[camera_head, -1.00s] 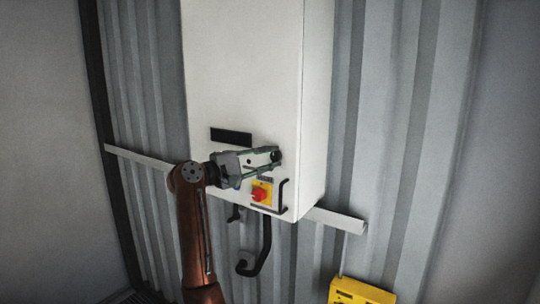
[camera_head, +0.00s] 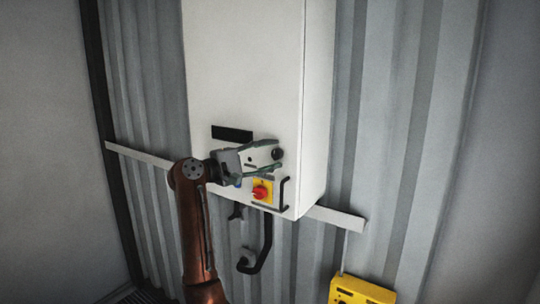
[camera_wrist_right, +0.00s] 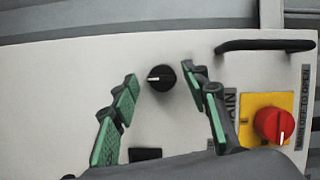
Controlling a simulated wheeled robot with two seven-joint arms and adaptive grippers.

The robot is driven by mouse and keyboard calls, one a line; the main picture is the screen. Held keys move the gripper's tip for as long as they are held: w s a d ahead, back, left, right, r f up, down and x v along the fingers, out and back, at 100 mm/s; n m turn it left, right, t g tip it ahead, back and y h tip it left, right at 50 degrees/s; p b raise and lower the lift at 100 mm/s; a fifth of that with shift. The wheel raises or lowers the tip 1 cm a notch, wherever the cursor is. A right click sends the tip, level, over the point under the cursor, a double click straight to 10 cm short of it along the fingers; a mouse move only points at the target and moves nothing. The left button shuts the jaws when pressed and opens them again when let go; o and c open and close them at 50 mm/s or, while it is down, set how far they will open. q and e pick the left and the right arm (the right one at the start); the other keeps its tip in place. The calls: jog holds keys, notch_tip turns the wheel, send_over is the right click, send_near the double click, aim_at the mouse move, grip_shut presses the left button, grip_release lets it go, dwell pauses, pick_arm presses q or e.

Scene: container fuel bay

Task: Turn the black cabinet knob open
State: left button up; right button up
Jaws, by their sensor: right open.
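The round black cabinet knob (camera_head: 277,154) is on the lower front of the white cabinet (camera_head: 245,70). In the right wrist view the knob (camera_wrist_right: 161,78) has a white mark pointing left. My right gripper (camera_head: 275,160) is open, its green-padded fingers spread in front of the panel. In the right wrist view the fingertips (camera_wrist_right: 158,74) appear on either side of the knob, with gaps between them and it. I cannot tell how far they are from the panel in depth. My left gripper is not in view.
A red rotary switch on a yellow plate (camera_head: 267,187) sits just below the knob. Beside it is a black handle (camera_head: 284,193). A black slot (camera_head: 232,133) is at upper left. A black hook-shaped bar (camera_head: 266,245) hangs below; a yellow box (camera_head: 360,290) is at lower right.

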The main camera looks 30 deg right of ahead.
jog(key=shift+a, duration=0.1)
jog(key=a, duration=1.2)
jog(key=shift+f, duration=0.15)
jog(key=shift+d, duration=0.1)
jog(key=shift+f, duration=0.1)
